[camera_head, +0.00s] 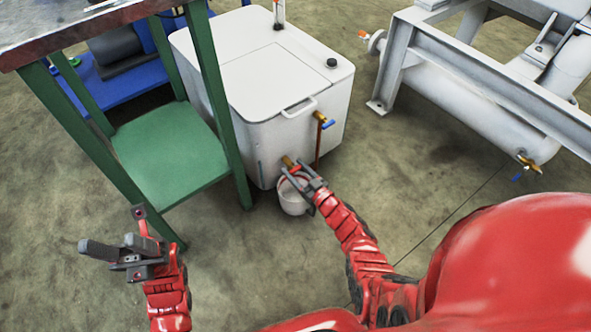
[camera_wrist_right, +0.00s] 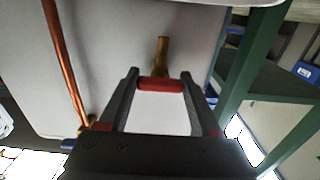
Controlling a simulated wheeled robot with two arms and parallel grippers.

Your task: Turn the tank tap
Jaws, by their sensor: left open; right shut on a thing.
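The tank (camera_head: 270,80) is a large white box in the middle of the head view. Its lower tap (camera_head: 287,161) is brass and low on the front wall, with a red handle (camera_wrist_right: 160,84) seen in the right wrist view. The brass stem (camera_wrist_right: 161,55) shows just beyond the handle. My right gripper (camera_head: 298,174) is at this tap, its two fingers shut on the red handle, one at each end; it also shows in the right wrist view (camera_wrist_right: 159,78). My left gripper (camera_head: 112,230) is open and empty, over the floor at the lower left, far from the tap.
A white bucket (camera_head: 291,204) stands on the floor below the tap. A second tap with a blue handle (camera_head: 328,124) and a copper pipe (camera_head: 318,145) are to the right. A green-legged table (camera_head: 175,150) stands left, a grey metal frame (camera_head: 480,80) right.

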